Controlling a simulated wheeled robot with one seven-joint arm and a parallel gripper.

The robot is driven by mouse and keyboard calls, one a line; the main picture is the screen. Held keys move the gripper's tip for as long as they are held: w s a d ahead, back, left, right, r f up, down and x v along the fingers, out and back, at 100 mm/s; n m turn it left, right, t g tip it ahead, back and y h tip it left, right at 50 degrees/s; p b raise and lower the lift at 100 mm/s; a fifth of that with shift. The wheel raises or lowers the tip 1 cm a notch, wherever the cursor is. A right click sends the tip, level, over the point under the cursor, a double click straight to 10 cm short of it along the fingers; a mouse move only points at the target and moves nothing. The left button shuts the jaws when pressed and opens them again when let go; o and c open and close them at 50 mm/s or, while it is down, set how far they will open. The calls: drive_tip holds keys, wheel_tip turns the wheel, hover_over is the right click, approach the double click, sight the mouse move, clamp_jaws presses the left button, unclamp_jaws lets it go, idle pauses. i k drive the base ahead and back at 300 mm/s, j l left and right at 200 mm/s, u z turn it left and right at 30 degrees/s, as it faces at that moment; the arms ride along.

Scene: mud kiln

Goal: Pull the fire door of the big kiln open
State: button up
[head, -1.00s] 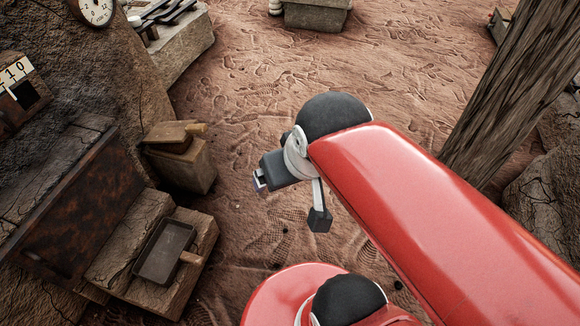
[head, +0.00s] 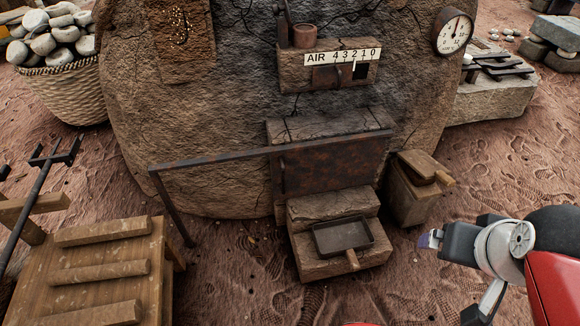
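The big kiln (head: 200,130) is a brown mud dome filling the upper middle of the head view. Its fire door (head: 335,168) is a rusty dark plate low on the front, under a stone ledge, and looks shut. A small upright dark piece, perhaps a handle (head: 283,176), shows near its left edge. My gripper (head: 431,239) is at the right, well apart from the door, pointing left. Its fingers are seen small and from the side, so their opening is unclear; nothing held is visible.
A dark metal rail (head: 215,157) crosses in front of the kiln and the door's top. A stone step with a tray (head: 343,237) stands below the door. A lidded box (head: 415,190) is between door and gripper. A wooden slatted stand (head: 100,270) is front left.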

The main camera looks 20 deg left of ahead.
sight(307, 172)
drive_tip(key=u, duration=0.75)
drive_tip(key=i+l+u, duration=0.15)
drive_tip(key=l+u, duration=0.75)
drive_tip(key=i+j, duration=0.05)
drive_tip(key=j, duration=0.05)
